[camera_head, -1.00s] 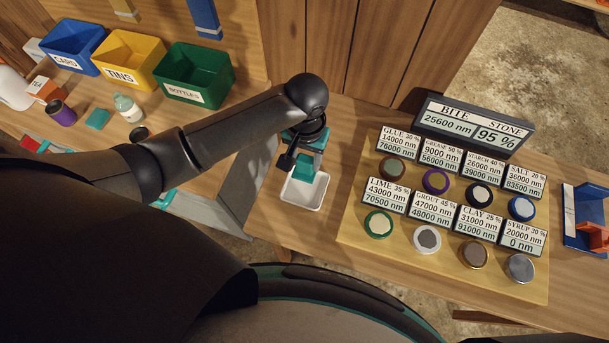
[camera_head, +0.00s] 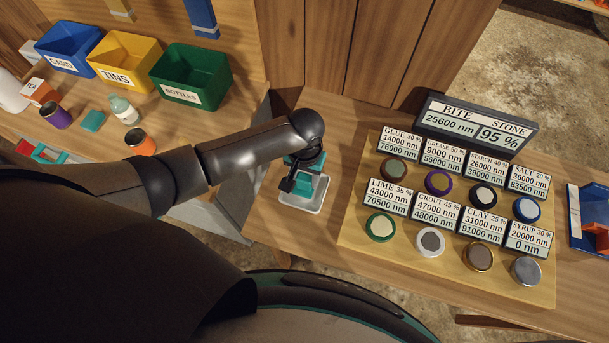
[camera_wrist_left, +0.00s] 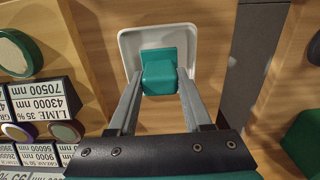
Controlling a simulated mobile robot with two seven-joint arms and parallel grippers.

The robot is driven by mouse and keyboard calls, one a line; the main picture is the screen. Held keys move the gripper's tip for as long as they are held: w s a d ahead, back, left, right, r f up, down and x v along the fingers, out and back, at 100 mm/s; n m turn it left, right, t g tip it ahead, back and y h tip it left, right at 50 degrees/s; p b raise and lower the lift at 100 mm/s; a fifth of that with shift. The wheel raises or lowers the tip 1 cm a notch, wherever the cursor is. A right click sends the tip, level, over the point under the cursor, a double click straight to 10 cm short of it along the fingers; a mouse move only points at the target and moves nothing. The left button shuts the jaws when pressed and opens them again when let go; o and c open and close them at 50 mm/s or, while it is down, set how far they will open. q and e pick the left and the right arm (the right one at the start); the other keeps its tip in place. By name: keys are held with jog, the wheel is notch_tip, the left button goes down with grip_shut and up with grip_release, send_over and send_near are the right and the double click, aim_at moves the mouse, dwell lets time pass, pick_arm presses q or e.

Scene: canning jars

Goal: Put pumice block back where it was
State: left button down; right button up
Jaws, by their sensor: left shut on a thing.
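A teal block (camera_wrist_left: 159,78) sits between the fingertips of my left gripper (camera_wrist_left: 160,84), which is shut on it. In the head view my left gripper (camera_head: 302,178) is over the white tray (camera_head: 314,209), with the teal block (camera_head: 308,190) low in it. In the wrist view the tray (camera_wrist_left: 127,40) surrounds a wider teal part (camera_wrist_left: 158,53) just beyond the held block. I cannot tell whether the block touches the tray floor, nor whether it is pumice by its look. My right gripper is out of view.
A wooden board (camera_head: 357,237) with several labelled jars stands right of the tray. A display (camera_head: 477,123) is behind it. Another teal block (camera_head: 92,121), a bottle (camera_head: 124,109) and an orange cup (camera_head: 139,141) are on the left table. Bins (camera_head: 190,77) stand behind.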

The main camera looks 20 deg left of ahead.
aim_at(305, 177)
pick_arm(q)
jog(key=shift+f, duration=0.2)
jog(key=shift+c, duration=1.7)
grip_release()
notch_tip(305, 177, up, 12)
jog(key=p, duration=0.2)
jog(key=shift+r+p, duration=0.25)
jog(key=shift+p, duration=0.1)
